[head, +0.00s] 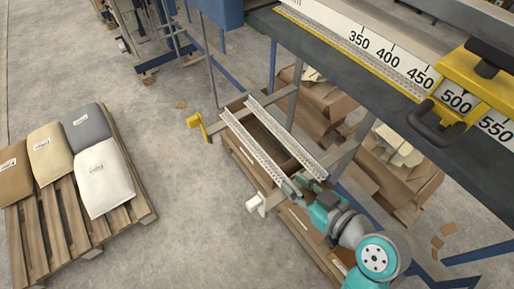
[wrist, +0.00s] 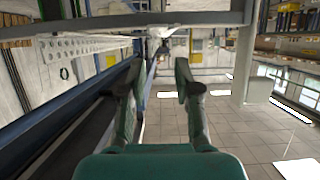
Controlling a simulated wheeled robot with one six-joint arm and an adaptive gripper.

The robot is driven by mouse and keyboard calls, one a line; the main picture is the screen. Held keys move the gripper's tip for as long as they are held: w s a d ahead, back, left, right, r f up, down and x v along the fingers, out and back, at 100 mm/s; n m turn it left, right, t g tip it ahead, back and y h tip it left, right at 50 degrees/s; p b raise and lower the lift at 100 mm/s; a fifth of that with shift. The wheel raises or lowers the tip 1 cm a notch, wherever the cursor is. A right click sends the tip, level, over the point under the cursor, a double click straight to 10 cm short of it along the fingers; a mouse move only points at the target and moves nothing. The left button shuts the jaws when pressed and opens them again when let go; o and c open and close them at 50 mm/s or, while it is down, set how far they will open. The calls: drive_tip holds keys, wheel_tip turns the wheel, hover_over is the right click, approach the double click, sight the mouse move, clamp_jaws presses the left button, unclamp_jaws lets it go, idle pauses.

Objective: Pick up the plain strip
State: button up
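Two long pale strips lie side by side on a rack below the bench: a left strip (head: 252,147) and a right strip (head: 287,139). Both look dotted with holes or marks, so I cannot tell which is the plain one. My gripper (head: 301,184) is at their near ends in the head view; I cannot tell whether it touches either. In the wrist view my gripper (wrist: 160,72) has its two fingers spread, with nothing clearly held between them.
The bench (head: 420,125) carries a numbered scale (head: 385,52) and a yellow clamp (head: 468,84) with a black handle. Cardboard boxes (head: 395,165) stand under it. A pallet (head: 50,228) with several sacks is at left. Grey floor (head: 190,195) between pallet and rack is clear.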

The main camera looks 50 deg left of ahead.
sight(283, 173)
drive_tip(key=shift+w+x, duration=0.2)
drive_tip(key=shift+x, duration=1.2)
drive_tip(key=shift+w+x, duration=0.15)
drive_tip(key=shift+x, duration=1.2)
clamp_jaws()
